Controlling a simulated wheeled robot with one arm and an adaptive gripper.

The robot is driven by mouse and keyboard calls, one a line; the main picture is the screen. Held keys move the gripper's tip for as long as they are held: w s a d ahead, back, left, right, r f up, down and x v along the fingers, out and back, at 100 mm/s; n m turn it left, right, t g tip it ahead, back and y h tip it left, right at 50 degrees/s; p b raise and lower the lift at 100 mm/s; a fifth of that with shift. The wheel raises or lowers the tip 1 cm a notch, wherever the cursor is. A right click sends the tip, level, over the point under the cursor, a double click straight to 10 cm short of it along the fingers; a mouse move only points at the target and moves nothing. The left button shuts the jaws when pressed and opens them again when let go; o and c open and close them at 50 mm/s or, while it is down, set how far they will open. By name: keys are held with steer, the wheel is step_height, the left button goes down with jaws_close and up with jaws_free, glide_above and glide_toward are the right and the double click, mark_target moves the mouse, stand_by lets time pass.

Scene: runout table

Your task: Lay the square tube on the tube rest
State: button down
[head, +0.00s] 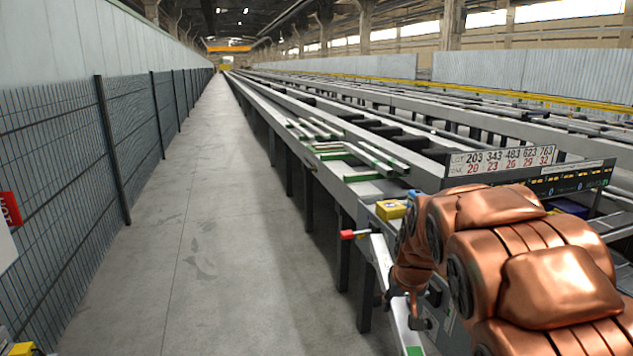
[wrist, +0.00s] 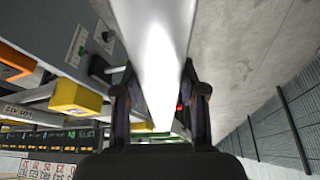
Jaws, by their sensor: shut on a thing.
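My gripper (head: 408,306) is low at the right of the head view, beside the side of the runout table. In the wrist view my gripper (wrist: 159,100) has its two dark fingers on either side of a bright, pale square tube (wrist: 155,40), shut on it. The tube runs from between the fingers to the top edge of the wrist view. In the head view a pale strip (head: 382,257) by my gripper looks like this tube, partly hidden by my arm. I cannot tell for sure which part is the tube rest; bars with green patches (head: 378,157) lie along the table.
A yellow box (head: 390,209) and a red-ended handle (head: 347,234) are near my gripper. A number board (head: 500,160) stands behind my arm. A clear concrete walkway (head: 200,230) runs along the left, bordered by a mesh fence (head: 60,170).

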mark_target(399, 307)
steer(key=shift+p+v, duration=1.1)
steer(key=shift+p, duration=2)
steer(key=s+p, duration=0.1)
steer(key=p, duration=0.3)
steer(key=shift+r, duration=0.35)
steer(key=shift+s+r+p, duration=0.1)
steer(key=shift+s+p, duration=0.2)
steer(key=shift+p, duration=0.75)
steer(key=shift+s+a, duration=0.1)
